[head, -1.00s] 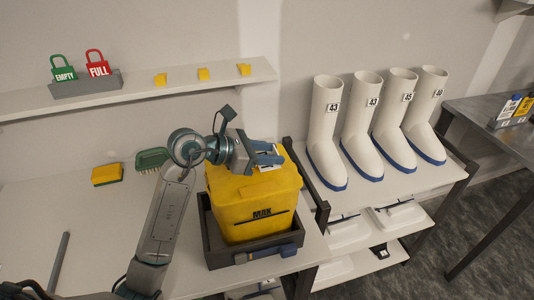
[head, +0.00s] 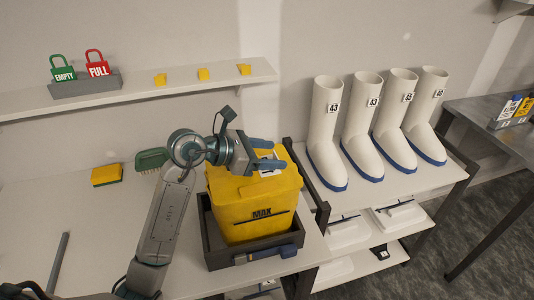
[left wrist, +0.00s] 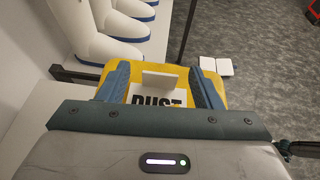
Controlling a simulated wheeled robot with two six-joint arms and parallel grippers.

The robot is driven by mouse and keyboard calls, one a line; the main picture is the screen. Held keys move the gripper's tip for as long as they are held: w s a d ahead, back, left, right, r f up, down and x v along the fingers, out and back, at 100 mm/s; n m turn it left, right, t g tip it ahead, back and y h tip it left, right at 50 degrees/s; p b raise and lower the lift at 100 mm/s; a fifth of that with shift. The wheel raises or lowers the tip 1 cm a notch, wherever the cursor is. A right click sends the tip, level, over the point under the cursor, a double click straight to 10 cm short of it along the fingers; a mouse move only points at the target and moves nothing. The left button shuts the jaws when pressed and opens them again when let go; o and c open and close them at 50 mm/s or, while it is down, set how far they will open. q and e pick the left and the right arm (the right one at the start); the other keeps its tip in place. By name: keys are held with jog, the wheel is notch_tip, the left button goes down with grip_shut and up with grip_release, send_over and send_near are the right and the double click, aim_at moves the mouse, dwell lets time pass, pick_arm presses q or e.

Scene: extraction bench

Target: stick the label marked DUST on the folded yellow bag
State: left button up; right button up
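The folded yellow bag (head: 240,205), marked MAX on its front, stands in a dark tray (head: 210,245) on the bench. The white DUST label (left wrist: 155,100) lies against the yellow top of the bag, its lettering partly hidden by my gripper body. A pale tab stands up from it in the left wrist view. In the head view the label (head: 268,172) shows only in part. My left gripper (head: 276,154) is over the bag's top, its blue fingers (left wrist: 160,85) apart on either side of the label, touching neither side. My right gripper is not in view.
White boots (head: 325,130) stand on a rack to the right. A yellow sponge (head: 107,175) and green brush (head: 152,158) lie left. EMPTY (head: 63,69) and FULL (head: 98,65) tags stand on the shelf.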

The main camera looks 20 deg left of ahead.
pick_arm(q)
jog(key=shift+a+f, duration=0.15)
jog(key=shift+f, duration=0.35)
jog(key=shift+s+a+r+b, duration=0.15)
jog(key=shift+a+b, duration=0.15)
jog(key=shift+b, duration=0.15)
jog(key=b+v, duration=0.1)
jog(key=v, duration=0.4)
jog(key=shift+s+a+r, duration=0.15)
jog(key=shift+a+r, duration=0.1)
jog(key=shift+a, duration=0.05)
jog(key=shift+s+a+r+b, duration=0.35)
jog(key=shift+s+b, duration=0.1)
jog(key=shift+b, duration=0.1)
jog(key=shift+b+v, duration=0.35)
jog(key=shift+v, duration=0.7)
jog(key=shift+s+a+r, duration=0.2)
jog(key=shift+s+r, duration=0.1)
jog(key=shift+r, duration=0.1)
jog(key=shift+s, duration=0.1)
